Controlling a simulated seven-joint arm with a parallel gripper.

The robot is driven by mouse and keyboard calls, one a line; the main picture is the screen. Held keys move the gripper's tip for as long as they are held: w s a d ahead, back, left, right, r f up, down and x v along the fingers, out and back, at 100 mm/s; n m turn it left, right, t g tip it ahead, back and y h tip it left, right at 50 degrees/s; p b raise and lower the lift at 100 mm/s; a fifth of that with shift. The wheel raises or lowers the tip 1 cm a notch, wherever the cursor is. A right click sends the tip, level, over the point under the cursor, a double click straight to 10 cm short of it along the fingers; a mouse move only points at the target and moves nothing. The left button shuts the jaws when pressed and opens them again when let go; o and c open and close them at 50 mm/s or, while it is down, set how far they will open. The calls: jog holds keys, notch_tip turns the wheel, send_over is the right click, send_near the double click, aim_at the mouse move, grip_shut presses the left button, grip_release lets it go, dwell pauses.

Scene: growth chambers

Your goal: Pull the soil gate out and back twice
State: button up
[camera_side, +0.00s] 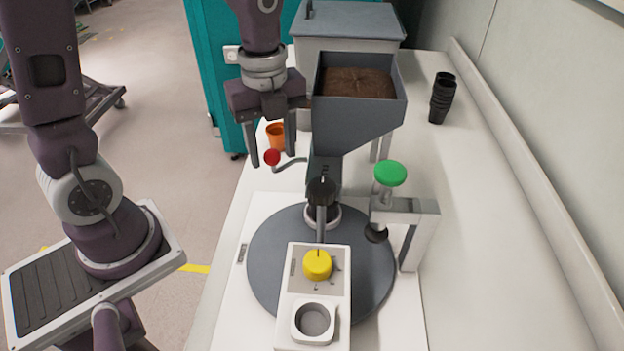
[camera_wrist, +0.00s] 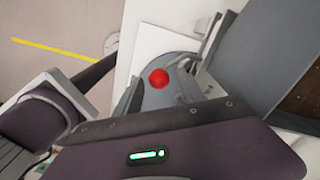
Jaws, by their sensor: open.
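The soil gate shows as a bent grey handle with a red ball knob (camera_side: 272,157) at the left of the hopper's lower chute. The grey hopper (camera_side: 360,112) holds brown soil (camera_side: 356,82). My gripper (camera_side: 272,160) points down beside the hopper, its fingers apart, with the red knob between or just in front of their tips in the side view; I cannot tell whether they touch it. In the wrist view the red knob (camera_wrist: 159,78) shows just past the gripper body, over the grey turntable. The gate plate inside the chute is hidden.
An orange pot (camera_side: 276,135) stands behind my gripper. A grey turntable (camera_side: 265,262), a yellow dial (camera_side: 317,264) and a green-topped press (camera_side: 389,173) stand in front. Stacked black pots (camera_side: 442,98) are at the back right.

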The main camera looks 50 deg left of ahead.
notch_tip(320, 180, up, 6)
jog(key=shift+r, duration=0.25)
jog(key=shift+s, duration=0.1)
jog(key=s+r+n+t, duration=0.2)
jog(key=s+n, duration=0.4)
jog(key=n, duration=0.4)
jog(key=s+d+r+n+t, duration=0.1)
jog(key=s+r+n+t, duration=0.1)
jog(key=s+n, duration=0.4)
jog(key=n+t, duration=0.1)
jog(key=n, duration=0.4)
jog(key=shift+s+d+t, duration=0.15)
jog(key=shift+s+t, duration=0.1)
jog(key=shift+t, duration=0.05)
jog(key=shift+r, duration=0.1)
